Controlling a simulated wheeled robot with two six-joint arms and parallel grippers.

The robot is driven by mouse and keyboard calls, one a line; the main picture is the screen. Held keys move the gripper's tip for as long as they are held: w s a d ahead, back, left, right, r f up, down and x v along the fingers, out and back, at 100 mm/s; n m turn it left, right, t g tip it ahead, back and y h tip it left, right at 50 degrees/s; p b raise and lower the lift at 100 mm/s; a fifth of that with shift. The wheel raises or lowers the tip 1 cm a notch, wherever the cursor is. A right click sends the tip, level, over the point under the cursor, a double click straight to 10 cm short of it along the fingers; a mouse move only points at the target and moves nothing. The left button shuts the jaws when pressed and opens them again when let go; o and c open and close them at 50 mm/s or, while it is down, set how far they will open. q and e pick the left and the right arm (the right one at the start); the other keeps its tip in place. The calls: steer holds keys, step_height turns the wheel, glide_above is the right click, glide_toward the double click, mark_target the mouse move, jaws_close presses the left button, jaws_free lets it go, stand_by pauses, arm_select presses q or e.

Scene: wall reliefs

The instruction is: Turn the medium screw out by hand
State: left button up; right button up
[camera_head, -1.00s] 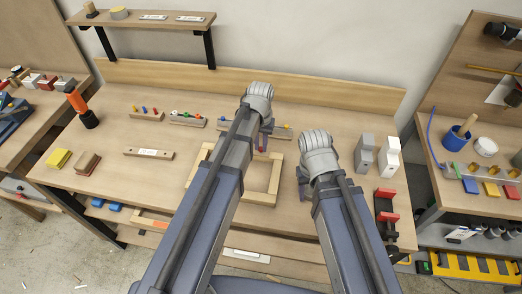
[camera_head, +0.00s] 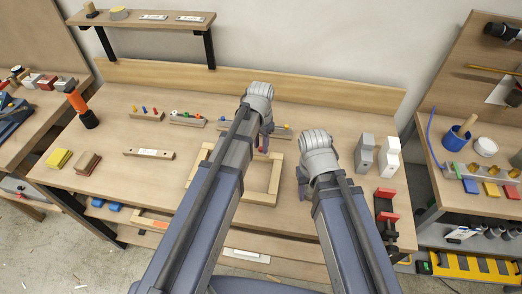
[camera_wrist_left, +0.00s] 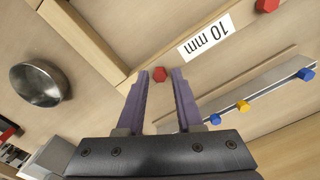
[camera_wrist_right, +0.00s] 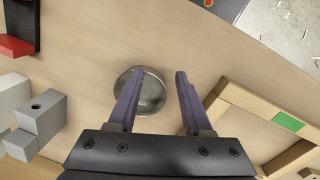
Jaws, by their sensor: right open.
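In the left wrist view a red hex screw head (camera_wrist_left: 160,74) shows between the fingertips of my left gripper (camera_wrist_left: 160,74), near a corner of the wooden frame (camera_wrist_left: 85,38). The fingers are apart with gaps beside the head; I cannot tell its depth. A second red head (camera_wrist_left: 267,5) shows beyond the "10 mm" label (camera_wrist_left: 205,37). No size name marks the medium screw. In the head view my left gripper (camera_head: 264,142) is over the frame's far side, partly hidden by its arm. My right gripper (camera_wrist_right: 159,76) is open and empty above a metal dish (camera_wrist_right: 150,92).
A rail with blue and yellow heads (camera_wrist_left: 243,105) lies right of my left gripper. Grey blocks (camera_head: 376,156) and a red clamp (camera_head: 385,207) stand at the bench's right. Racks with coloured pegs (camera_head: 187,119) are at the back.

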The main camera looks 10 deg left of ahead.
arm_select(q)
steer(key=m, duration=0.4)
steer(key=shift+m, duration=0.6)
steer(key=shift+m, duration=2.9)
steer(key=m, duration=0.4)
jaws_close()
